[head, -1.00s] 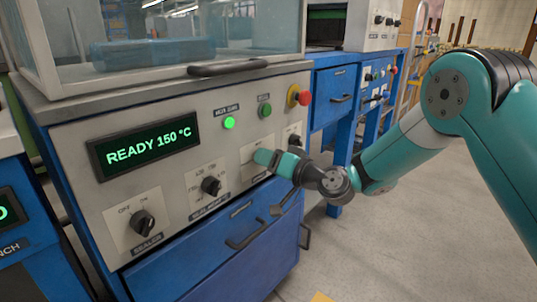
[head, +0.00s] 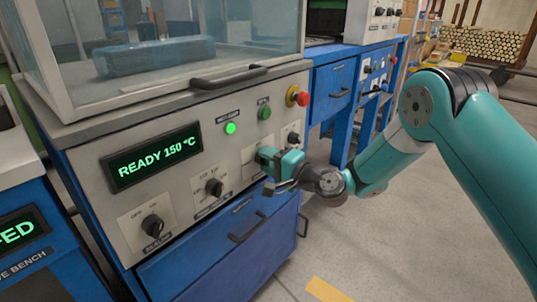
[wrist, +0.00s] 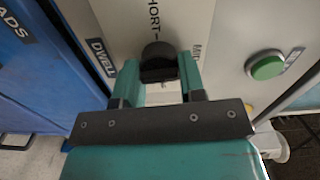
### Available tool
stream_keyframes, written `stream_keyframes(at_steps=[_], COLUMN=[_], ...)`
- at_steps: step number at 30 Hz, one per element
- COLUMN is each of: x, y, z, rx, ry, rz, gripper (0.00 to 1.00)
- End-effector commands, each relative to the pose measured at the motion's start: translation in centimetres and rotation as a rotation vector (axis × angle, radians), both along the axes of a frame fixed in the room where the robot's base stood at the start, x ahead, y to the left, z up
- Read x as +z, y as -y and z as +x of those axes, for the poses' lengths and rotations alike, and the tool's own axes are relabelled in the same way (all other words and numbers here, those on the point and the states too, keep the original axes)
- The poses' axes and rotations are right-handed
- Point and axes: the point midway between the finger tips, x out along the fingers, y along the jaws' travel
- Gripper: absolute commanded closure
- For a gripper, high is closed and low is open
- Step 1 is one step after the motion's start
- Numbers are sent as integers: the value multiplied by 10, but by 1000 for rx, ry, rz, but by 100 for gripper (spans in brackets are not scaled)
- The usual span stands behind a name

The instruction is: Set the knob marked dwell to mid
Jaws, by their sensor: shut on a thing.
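The dwell knob (wrist: 158,60) is a black round knob on the pale panel in the wrist view, beside the DWELL tag (wrist: 101,60). The word SHORT is printed above it, and a partly seen word is at its right. My gripper (wrist: 158,78) is shut on the knob, one teal finger on each side. I cannot tell which way the knob points. In the head view my gripper (head: 267,158) is against the panel (head: 190,160), right of a knob marked off and on, and hides the dwell knob.
Other black knobs sit nearby: the off/on knob (head: 152,225), a middle knob (head: 214,187) and a right one (head: 293,138). Above are a display (head: 155,157) reading READY 150 °C, a green lamp (head: 231,128), a green button (head: 265,112) and a red stop button (head: 300,98). Blue drawers lie below.

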Motion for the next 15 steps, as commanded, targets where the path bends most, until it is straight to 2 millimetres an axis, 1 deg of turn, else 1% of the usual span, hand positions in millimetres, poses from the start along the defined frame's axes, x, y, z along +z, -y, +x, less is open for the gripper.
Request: stream_keyframes(at_steps=[6,15], x=[0,-1], y=[2,2], z=[1,1], rx=[-3,-4], ry=[-53,-71], rz=[41,54], gripper=[86,86])
